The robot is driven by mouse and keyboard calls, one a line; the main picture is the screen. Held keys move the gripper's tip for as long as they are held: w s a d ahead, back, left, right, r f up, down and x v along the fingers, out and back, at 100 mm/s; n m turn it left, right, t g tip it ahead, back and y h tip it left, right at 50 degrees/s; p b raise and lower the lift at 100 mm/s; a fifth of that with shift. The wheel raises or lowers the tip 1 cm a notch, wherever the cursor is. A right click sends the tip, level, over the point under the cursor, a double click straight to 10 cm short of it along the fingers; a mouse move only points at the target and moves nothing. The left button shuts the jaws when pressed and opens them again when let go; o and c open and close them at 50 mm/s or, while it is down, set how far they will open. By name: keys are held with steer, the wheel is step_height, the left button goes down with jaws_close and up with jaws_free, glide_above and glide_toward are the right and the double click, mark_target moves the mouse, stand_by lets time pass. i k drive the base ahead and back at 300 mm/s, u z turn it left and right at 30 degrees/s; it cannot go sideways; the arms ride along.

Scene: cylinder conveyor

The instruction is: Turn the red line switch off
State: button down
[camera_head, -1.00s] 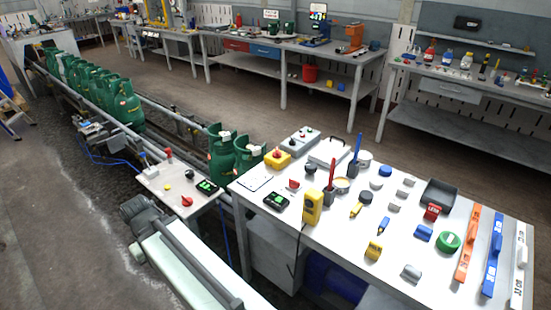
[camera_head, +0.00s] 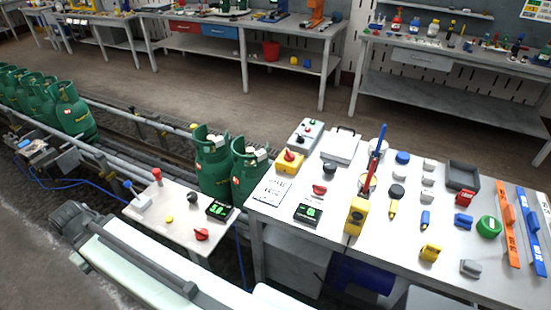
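Several red controls show. A red rotary switch on a yellow box (camera_head: 290,158) stands at the back left of the large white table (camera_head: 400,262). A red knob (camera_head: 319,190) lies in front of it. Another red knob (camera_head: 201,234) sits on the small white side table (camera_head: 152,217), with a red-topped post (camera_head: 157,175) at its back edge. I cannot tell which is the line switch or its setting. My gripper is not recognisable in the view.
Green gas cylinders (camera_head: 75,115) stand along the conveyor rails (camera_head: 115,120); two (camera_head: 212,165) stand behind the side table. A small display (camera_head: 219,209) is on that table. Tools crowd the large table. The brown floor (camera_head: 240,95) behind it is clear.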

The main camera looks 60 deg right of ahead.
mark_target(288, 157)
steer(key=z, duration=2.1)
steer(key=i, duration=0.5)
steer(key=k, duration=0.5)
steer(key=u, duration=0.55)
steer(key=k, duration=1.05)
steer(key=z, duration=0.5)
steer(key=i, duration=0.7)
steer(key=u, duration=0.05)
